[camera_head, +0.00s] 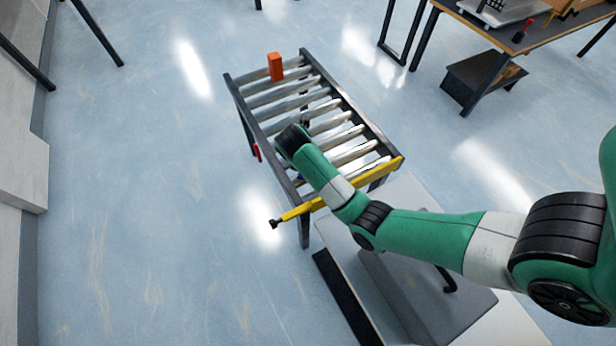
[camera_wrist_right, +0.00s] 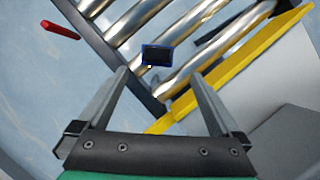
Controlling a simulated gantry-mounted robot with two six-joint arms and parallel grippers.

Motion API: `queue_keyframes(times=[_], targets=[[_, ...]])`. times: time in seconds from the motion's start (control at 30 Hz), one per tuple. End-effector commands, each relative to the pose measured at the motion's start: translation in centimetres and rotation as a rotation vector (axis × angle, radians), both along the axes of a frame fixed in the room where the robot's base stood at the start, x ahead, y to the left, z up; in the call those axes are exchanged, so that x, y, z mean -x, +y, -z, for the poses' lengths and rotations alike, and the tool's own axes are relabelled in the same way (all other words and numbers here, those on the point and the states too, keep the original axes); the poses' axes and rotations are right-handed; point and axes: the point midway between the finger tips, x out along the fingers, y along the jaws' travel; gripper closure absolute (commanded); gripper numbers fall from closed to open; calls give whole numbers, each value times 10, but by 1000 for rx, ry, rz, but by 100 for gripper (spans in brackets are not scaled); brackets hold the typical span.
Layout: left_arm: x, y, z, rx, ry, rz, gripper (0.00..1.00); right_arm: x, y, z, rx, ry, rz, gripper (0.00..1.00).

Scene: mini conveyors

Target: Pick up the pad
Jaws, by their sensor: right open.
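A small dark pad with a blue edge (camera_wrist_right: 157,55) lies on the conveyor rollers in the right wrist view, close to the side rail. My right gripper (camera_wrist_right: 158,76) is open, its two fingers apart and empty. The pad appears between and just beyond the fingertips, apart from both. In the head view my right arm reaches over the conveyor from the right and hides its gripper and most of the area around the pad. My left gripper is not in view.
The roller conveyor (camera_head: 236,97) has a yellow bar (camera_head: 397,166) across its near end. An orange block (camera_head: 275,67) stands at its far end. A red handle-like part (camera_head: 257,152) sticks out at its left side. A workbench (camera_head: 540,38) stands at the upper right.

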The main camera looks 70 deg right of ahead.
Motion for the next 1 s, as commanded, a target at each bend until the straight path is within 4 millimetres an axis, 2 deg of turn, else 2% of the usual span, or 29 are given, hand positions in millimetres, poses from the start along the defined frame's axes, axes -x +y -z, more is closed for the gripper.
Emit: queue_keyframes(times=[0.3,0.57,0.8,0.9,1.0], targets=[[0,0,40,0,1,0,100,-3,-20,54,0,1,0,0],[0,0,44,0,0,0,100,-4,-24,60,1,0,-1,0],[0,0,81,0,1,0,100,-10,-35,96,1,-1,0,0],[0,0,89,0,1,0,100,-10,-40,107,0,0,0,0],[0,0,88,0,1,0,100,-10,-42,107,0,-1,0,0]])
